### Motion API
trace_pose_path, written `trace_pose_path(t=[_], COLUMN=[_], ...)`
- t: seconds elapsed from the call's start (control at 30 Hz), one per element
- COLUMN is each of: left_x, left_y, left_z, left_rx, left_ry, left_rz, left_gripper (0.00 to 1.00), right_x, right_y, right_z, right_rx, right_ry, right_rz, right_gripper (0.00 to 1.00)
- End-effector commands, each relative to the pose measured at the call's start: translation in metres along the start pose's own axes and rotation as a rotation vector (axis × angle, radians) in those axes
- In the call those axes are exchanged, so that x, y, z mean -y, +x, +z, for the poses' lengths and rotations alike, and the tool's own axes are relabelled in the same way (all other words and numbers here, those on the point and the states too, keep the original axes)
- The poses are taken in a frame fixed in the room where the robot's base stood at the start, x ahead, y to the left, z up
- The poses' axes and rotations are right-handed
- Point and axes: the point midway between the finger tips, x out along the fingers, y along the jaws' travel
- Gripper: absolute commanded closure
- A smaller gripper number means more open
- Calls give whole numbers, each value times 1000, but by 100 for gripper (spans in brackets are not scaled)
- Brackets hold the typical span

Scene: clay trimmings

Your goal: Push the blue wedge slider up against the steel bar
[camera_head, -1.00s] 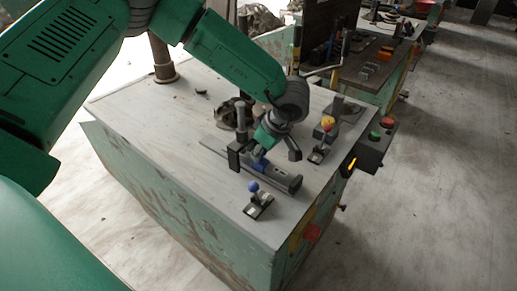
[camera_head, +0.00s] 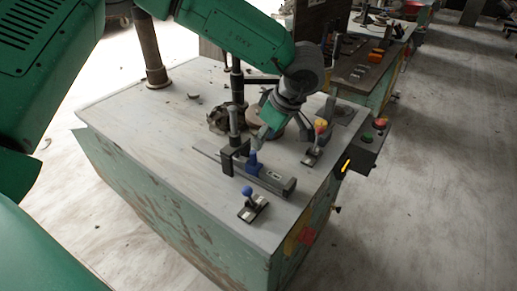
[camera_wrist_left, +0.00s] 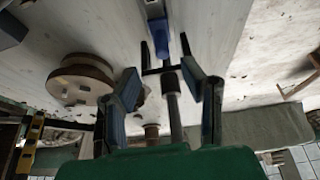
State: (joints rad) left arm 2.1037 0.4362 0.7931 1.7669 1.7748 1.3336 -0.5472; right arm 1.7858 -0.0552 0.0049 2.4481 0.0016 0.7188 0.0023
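The blue wedge slider (camera_head: 254,164) sits on a grey rail (camera_head: 207,152) on the bench, beside a dark bracket with an upright post (camera_head: 233,121). It also shows in the left wrist view (camera_wrist_left: 160,37), lengthwise on the rail close to the bracket (camera_wrist_left: 152,71). A grey steel length (camera_head: 277,179) lies at the right end of the rail; I cannot tell whether it or the bracket is the steel bar. My left gripper (camera_head: 283,135) is open and empty above the far side of the rail, apart from the slider. Its spread fingers (camera_wrist_left: 163,92) frame the post. My right gripper is not in view.
A small blue-knobbed lever (camera_head: 248,192) stands in front of the rail, and a red-and-yellow-knobbed one (camera_head: 320,126) to the right. A round wooden piece (camera_wrist_left: 81,79) lies near the post. A button box (camera_head: 367,145) hangs at the right edge. The bench's left side (camera_head: 140,125) is mostly clear.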

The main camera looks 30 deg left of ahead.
Motion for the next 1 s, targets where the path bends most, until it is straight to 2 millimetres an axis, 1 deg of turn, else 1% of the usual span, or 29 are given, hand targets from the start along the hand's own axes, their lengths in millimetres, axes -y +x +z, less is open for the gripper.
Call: trace_pose_path(t=[0.03,0.1,0.23,0.77,0.87,1.0], left_x=[-1,-1,-1,0,0,0], left_y=[-9,-18,-27,-29,-34,-58], left_z=[0,0,0,0,-2,-12], left_rx=[0,0,0,0,0,0], left_ry=[-1,0,0,0,0,0], left_rz=[2,2,0,-1,-1,0], left_gripper=[63,63,63,63,63,63], right_x=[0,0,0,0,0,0], right_y=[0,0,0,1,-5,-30], right_z=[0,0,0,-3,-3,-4], right_rx=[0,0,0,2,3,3], right_ry=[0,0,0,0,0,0], right_rz=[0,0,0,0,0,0], right_gripper=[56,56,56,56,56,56])
